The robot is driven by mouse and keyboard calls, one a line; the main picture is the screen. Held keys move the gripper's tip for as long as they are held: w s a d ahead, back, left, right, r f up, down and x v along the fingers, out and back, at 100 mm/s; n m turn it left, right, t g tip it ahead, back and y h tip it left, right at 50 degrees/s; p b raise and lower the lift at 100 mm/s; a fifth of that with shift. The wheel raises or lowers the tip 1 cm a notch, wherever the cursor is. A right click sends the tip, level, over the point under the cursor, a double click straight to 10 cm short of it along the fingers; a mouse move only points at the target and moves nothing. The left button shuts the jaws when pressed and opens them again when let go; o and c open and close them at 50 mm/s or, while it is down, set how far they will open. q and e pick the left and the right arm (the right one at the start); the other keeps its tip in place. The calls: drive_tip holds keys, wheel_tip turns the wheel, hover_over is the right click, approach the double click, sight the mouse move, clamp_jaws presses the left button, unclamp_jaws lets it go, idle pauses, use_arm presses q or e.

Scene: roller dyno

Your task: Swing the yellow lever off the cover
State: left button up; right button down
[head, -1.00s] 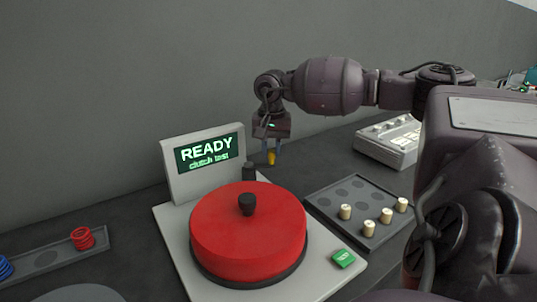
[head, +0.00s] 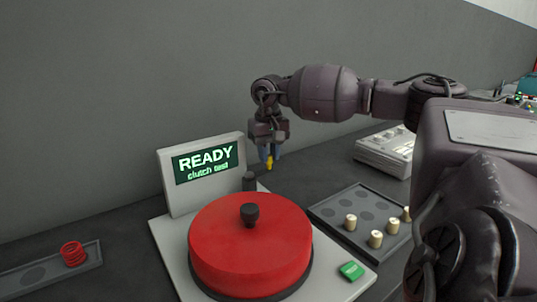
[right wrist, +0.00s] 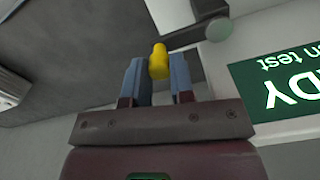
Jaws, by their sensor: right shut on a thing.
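The round red cover (head: 250,245) with a black knob sits on the pale base plate (head: 170,245). My right gripper (head: 269,156) points down and is shut on the yellow handle. In the right wrist view the handle (right wrist: 158,62) sits between the two blue-grey fingers. My left gripper is not in view.
A screen (head: 207,160) reading "READY clutch test" stands behind the cover, left of my right gripper. A green button (head: 352,271) is at the plate's front right. A grey tray (head: 330,212) with several cream pegs lies right.

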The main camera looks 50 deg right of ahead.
drive_tip(key=shift+r, duration=0.15)
drive_tip(key=c, duration=1)
unclamp_jaws()
wheel_tip(320, 180, up, 11)
drive_tip(key=shift+f, duration=0.2)
